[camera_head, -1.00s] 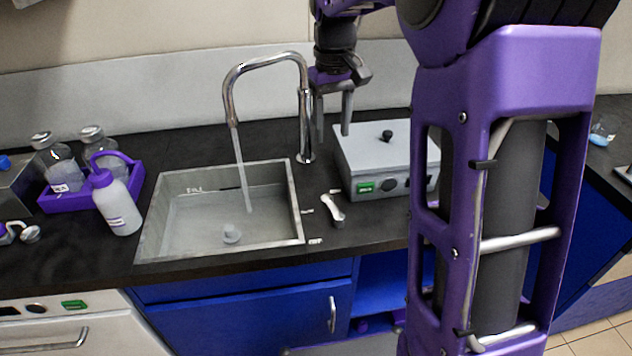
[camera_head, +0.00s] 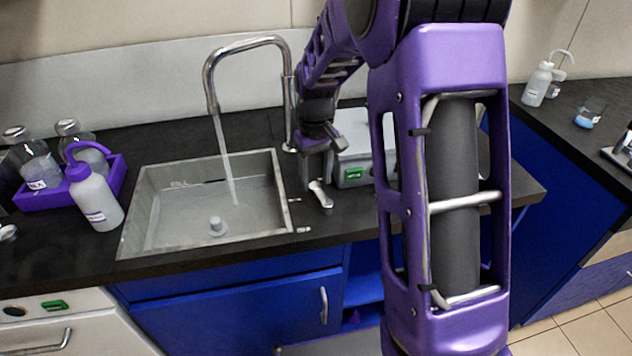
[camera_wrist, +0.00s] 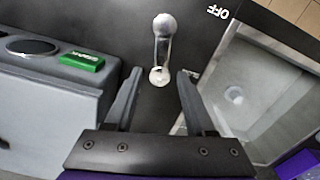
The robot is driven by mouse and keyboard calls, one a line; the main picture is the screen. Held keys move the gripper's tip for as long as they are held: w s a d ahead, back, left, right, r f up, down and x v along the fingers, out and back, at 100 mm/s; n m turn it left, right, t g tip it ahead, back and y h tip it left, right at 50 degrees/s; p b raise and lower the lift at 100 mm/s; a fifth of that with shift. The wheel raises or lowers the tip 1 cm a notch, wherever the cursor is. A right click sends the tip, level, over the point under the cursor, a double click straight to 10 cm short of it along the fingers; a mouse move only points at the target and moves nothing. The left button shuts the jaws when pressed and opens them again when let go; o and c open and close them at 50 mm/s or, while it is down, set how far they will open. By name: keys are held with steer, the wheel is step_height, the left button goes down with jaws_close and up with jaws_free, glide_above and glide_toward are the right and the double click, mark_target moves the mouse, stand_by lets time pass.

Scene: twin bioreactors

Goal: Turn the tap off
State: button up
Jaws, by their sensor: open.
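The tap's chrome spout (camera_head: 212,85) arches over the sink, and a stream of water (camera_head: 226,160) runs from it. The tap's lever handle (camera_head: 321,195) is a small metal piece on the counter right of the sink. In the wrist view the lever (camera_wrist: 163,48) lies ahead of my fingers, its near end close to the gap between their tips. An OFF mark (camera_wrist: 218,12) is on the counter to its right there. My gripper (camera_head: 318,182) points down beside the lever; in the wrist view my gripper (camera_wrist: 160,82) is open and empty. Contact with the lever is not visible.
The sink (camera_head: 285,205) is left of my gripper. A grey box with a green switch (camera_head: 355,173) stands close on its right, partly hidden by my arm. A purple tray (camera_head: 45,197) with bottles and a white wash bottle (camera_head: 95,200) are at the left.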

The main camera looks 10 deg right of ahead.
steer(key=shift+f, duration=0.55)
jaws_close()
steer(key=shift+r, duration=0.1)
stand_by(1.0)
